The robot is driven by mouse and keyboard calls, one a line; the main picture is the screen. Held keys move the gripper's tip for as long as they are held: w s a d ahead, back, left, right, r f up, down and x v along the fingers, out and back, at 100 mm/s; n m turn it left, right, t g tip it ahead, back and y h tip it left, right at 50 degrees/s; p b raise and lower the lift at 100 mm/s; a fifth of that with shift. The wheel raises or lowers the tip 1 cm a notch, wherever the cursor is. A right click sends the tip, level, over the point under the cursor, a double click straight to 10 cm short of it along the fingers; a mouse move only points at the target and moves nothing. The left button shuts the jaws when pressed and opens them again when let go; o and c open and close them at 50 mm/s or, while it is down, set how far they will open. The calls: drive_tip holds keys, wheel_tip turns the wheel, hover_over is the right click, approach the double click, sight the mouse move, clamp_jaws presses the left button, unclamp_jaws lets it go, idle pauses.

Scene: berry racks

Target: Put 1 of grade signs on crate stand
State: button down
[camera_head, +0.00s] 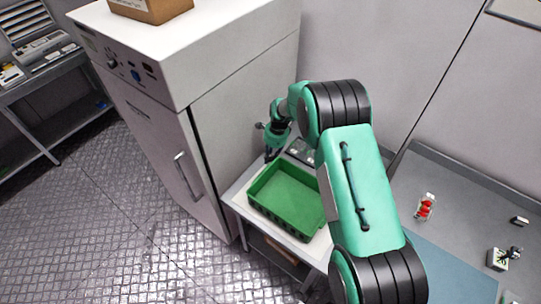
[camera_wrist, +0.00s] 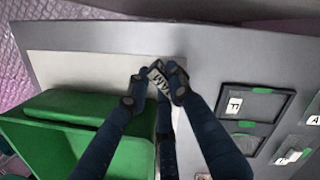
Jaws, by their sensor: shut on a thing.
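My gripper (camera_head: 271,155) is behind the green crate's far left corner in the head view. In the wrist view my gripper (camera_wrist: 160,78) is shut on a small pale sign (camera_wrist: 158,82) with dark letters that seem to read "JAM". The fingers hide part of it. The crate stand (camera_head: 238,197) is a low table with a pale top; its grey and pale surface (camera_wrist: 85,65) lies below the fingertips in the wrist view. I cannot tell whether the held sign touches it. Other small lettered signs, "F" (camera_wrist: 235,104) and "A" (camera_wrist: 314,120), lie at the right.
An empty green crate (camera_head: 290,196) stands on the stand; its wall (camera_wrist: 85,105) is left of my fingers. Dark frames with green tabs (camera_wrist: 252,102) lie at right. A tall grey cabinet (camera_head: 190,110) is close at left. A bench (camera_head: 470,195) holds a red-and-white item (camera_head: 425,207).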

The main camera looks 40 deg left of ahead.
drive_tip(key=shift+f, duration=0.6)
drive_tip(key=shift+f+b, duration=0.35)
drive_tip(key=shift+f, duration=0.05)
idle(0.3)
drive_tip(key=c, duration=1.5)
unclamp_jaws()
drive_tip(key=shift+o, duration=0.2)
drive_tip(key=shift+r, duration=0.1)
drive_tip(key=r, duration=0.4)
drive_tip(key=d+r, duration=0.1)
drive_tip(key=r, duration=0.2)
drive_tip(key=w+r, duration=0.1)
drive_tip(key=r, duration=0.3)
drive_tip(key=shift+w+d+r, duration=0.1)
drive_tip(key=shift+d+r, duration=0.05)
drive_tip(key=shift+r, duration=0.15)
